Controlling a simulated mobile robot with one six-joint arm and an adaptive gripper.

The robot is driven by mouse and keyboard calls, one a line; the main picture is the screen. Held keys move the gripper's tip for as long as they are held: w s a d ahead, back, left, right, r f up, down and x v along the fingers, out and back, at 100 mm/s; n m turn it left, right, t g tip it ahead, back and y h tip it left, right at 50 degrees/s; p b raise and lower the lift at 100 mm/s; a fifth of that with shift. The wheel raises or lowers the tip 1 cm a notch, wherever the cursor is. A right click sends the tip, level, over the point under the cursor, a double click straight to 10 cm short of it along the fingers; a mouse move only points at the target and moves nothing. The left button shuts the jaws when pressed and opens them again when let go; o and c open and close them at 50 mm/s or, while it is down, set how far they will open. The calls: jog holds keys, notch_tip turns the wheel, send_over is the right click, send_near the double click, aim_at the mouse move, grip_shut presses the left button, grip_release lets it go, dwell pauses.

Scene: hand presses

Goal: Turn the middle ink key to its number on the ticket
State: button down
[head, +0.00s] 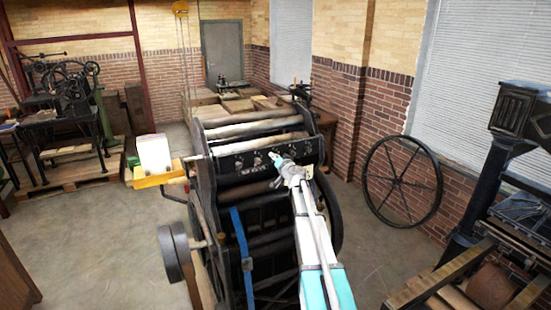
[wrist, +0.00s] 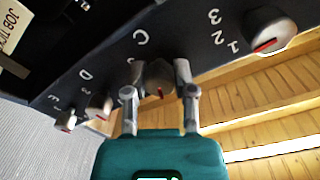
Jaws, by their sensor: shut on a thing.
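The black key panel (wrist: 205,42) fills the upper wrist view with a row of round ink keys. The middle ink key (wrist: 158,80), below the letter C, is between the fingertips of my gripper (wrist: 160,78), which is shut on it. A small red mark shows on its lower face; the fingers hide most of its numbers. In the head view my gripper (head: 283,163) is at the panel on the large press (head: 235,163). The job ticket (wrist: 12,42) is cut off at the left edge of the wrist view, and its number cannot be read.
A neighbouring key (wrist: 270,30) with a red mark and the numbers 1, 2, 3 sits to the right. Keys D (wrist: 98,107) and E (wrist: 66,120) sit to the left. A big spoked wheel (head: 401,182) leans by the wall.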

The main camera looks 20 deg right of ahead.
jog(key=m, duration=0.5)
jog(key=shift+m, duration=0.3)
jog(key=m, duration=0.5)
jog(key=shift+m, duration=0.3)
jog(key=shift+c, duration=2.2)
grip_release()
jog(key=shift+y, duration=0.3)
